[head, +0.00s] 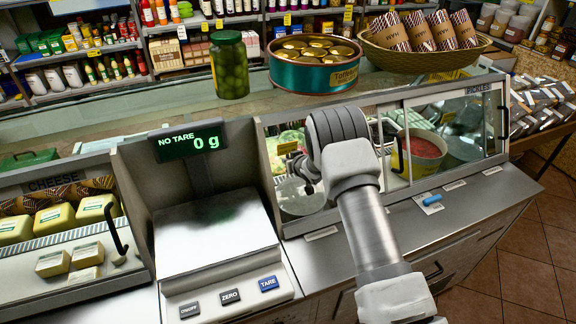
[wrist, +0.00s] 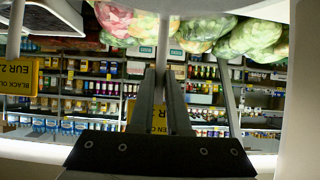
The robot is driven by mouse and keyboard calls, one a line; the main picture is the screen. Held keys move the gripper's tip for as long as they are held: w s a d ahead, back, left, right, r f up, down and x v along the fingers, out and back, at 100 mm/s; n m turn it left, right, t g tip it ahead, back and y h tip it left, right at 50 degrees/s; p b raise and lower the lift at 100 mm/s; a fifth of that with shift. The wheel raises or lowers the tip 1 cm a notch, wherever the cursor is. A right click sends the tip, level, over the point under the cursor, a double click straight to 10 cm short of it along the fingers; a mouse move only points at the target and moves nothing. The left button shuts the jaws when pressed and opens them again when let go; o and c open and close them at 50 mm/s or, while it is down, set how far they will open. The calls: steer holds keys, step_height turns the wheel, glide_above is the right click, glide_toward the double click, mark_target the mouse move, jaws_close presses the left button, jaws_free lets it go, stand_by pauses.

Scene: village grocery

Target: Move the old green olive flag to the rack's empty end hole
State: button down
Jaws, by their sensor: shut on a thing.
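In the wrist view, my gripper (wrist: 161,75) is shut on a thin pale stake. The wrist picture is upside down. A second yellow flag, lettered "BLACK OL" and "EUR" (wrist: 20,76), stands apart at the left on its own stake. In the head view, my gripper (head: 306,178) is at the glass-fronted pickles case, and its fingertips are hard to make out. A small yellow flag (head: 287,147) shows close beside it. I cannot make out the rack or its end hole.
The scale (head: 212,235), reading 0 g, stands left of my arm. An olive jar (head: 229,66), a green tin (head: 315,82) and a basket (head: 425,58) stand on top. A blue cylinder (head: 432,200) lies on the front ledge. A red-filled tub (head: 420,150) is inside the case.

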mark_target(288, 144)
steer(key=shift+r, duration=0.25)
steer(key=shift+r+p, duration=1.3)
steer(key=shift+r, duration=2)
steer(key=s+d+b, duration=0.2)
steer(key=s+d, duration=0.2)
steer(key=s, duration=0.5)
steer(key=s+d+b, duration=0.2)
steer(key=s+d, duration=0.1)
steer(key=s, duration=0.6)
steer(key=shift+s+d, duration=0.25)
steer(key=shift+d, duration=0.1)
steer(key=shift+s+f, duration=0.1)
